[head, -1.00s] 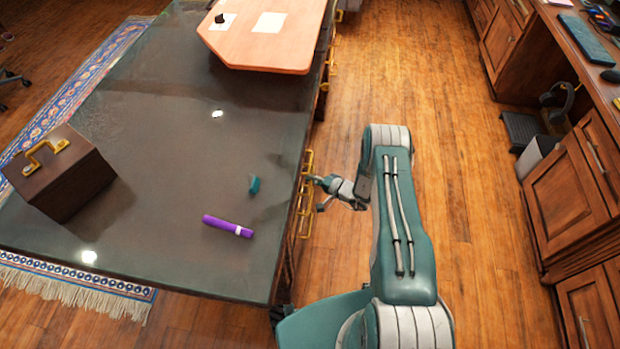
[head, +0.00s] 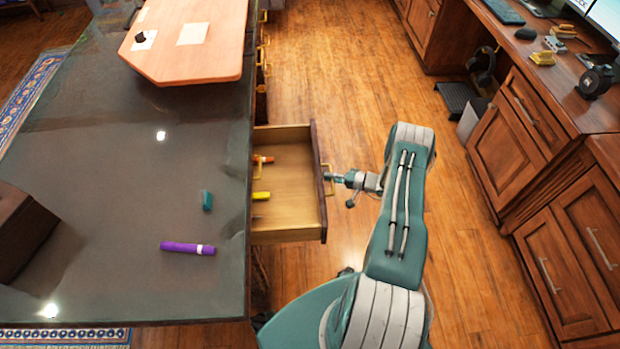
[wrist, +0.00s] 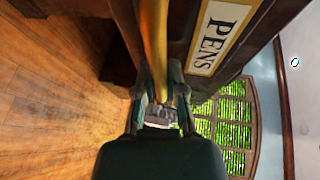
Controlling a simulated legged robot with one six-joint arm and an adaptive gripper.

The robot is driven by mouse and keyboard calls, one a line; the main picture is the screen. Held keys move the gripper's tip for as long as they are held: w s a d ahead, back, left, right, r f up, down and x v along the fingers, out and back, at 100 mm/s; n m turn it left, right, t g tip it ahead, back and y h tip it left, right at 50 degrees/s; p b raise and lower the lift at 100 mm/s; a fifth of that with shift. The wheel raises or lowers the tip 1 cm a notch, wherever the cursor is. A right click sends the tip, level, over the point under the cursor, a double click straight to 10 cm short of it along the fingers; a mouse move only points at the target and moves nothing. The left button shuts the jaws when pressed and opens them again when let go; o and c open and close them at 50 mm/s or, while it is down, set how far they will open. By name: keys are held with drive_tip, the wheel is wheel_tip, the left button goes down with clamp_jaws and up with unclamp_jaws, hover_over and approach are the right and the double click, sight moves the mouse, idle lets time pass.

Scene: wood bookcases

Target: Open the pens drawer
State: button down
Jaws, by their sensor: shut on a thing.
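The pens drawer (head: 285,205) is pulled out from the side of the dark-topped desk, its light wood inside showing. An orange item (head: 263,159) and a yellow item (head: 261,196) lie in it near the desk side. My gripper (head: 335,178) is at the drawer's front, shut on its brass handle (head: 327,181). In the wrist view the brass handle (wrist: 155,40) runs between the fingers of my gripper (wrist: 158,98), beside a label (wrist: 220,35) reading PENS. The fingertips are small in the head view.
On the dark desk top (head: 120,190) lie a purple marker (head: 187,248) and a small teal object (head: 207,200). A brown box (head: 22,232) is at the left. Wooden cabinets (head: 520,115) stand on the right, with open floor (head: 345,90) between.

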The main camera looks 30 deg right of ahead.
drive_tip(key=shift+s+d+f, duration=0.1)
drive_tip(key=shift+s+d, duration=0.25)
drive_tip(key=shift+d, duration=0.4)
drive_tip(key=shift+s+d+f, duration=0.1)
drive_tip(key=shift+s+d, duration=0.25)
drive_tip(key=shift+d, duration=0.4)
drive_tip(key=shift+s+d+f, duration=0.1)
drive_tip(key=shift+s+d, duration=0.25)
drive_tip(key=shift+d, duration=0.4)
drive_tip(key=c, duration=0.8)
unclamp_jaws()
drive_tip(key=shift+o, duration=0.5)
drive_tip(key=shift+w+r, duration=0.1)
drive_tip(key=v, duration=1.2)
drive_tip(key=shift+r, duration=0.1)
